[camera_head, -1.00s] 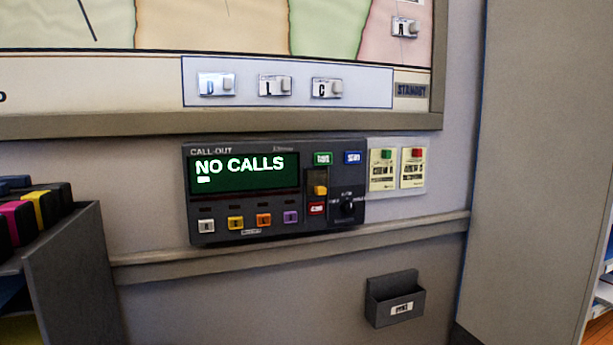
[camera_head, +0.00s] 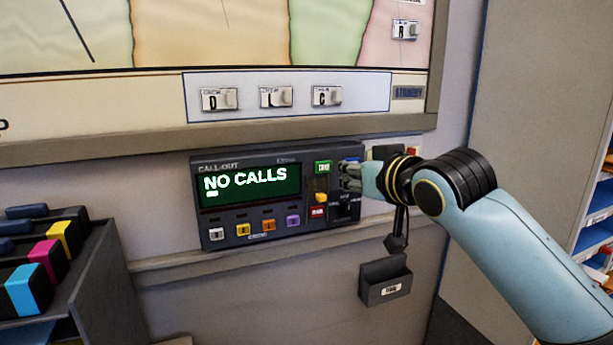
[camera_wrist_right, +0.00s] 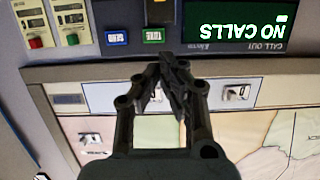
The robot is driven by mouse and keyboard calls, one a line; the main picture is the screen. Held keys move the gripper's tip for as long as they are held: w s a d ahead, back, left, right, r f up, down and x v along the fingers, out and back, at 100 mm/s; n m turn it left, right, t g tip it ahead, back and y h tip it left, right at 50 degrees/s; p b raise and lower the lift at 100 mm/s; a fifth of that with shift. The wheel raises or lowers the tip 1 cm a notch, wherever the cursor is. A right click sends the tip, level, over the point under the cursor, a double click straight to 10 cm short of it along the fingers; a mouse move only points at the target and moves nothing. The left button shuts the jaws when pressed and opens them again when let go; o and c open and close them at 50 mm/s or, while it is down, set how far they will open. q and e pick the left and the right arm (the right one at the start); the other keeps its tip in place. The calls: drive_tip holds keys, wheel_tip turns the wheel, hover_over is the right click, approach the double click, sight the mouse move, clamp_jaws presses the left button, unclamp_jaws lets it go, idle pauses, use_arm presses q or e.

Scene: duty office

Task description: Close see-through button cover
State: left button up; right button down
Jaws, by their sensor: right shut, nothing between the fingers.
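The dark call-out panel (camera_head: 207,228) is on the wall, its green screen (camera_head: 250,185) reading "NO CALLS". On its right part are a green button (camera_head: 323,167), a yellow piece (camera_head: 321,197) and a red button (camera_head: 317,211). I cannot make out a see-through cover on any of them. My right gripper (camera_head: 346,176) is shut and empty, in front of the panel's right end, partly hiding the blue button and knob. The wrist view looks upside down. There the shut fingertips (camera_wrist_right: 170,65) show just beside the green button (camera_wrist_right: 154,35) and blue button (camera_wrist_right: 116,38); contact is unclear.
Two pale switch plates, with a red button (camera_wrist_right: 35,43) and a green button (camera_wrist_right: 72,39), sit beside the panel, mostly behind my gripper in the head view. A framed map board (camera_head: 150,148) is above, a wall pocket (camera_head: 385,282) below, a dark rack (camera_head: 100,290) at left.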

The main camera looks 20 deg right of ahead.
drive_tip(key=r, duration=0.1)
drive_tip(key=p, duration=0.2)
hover_over(322, 182)
drive_tip(key=s, duration=0.3)
wheel_tip(322, 182, down, 2)
drive_tip(key=shift+a+f, duration=0.1)
drive_tip(key=shift+f, duration=0.1)
wheel_tip(322, 182, down, 3)
drive_tip(key=shift+s+r, duration=0.1)
drive_tip(key=shift+s, duration=0.05)
drive_tip(key=shift+f, duration=0.65)
use_arm(q)
drive_tip(key=r, duration=0.2)
drive_tip(key=shift+w+r, duration=0.2)
drive_tip(key=shift+r, duration=0.15)
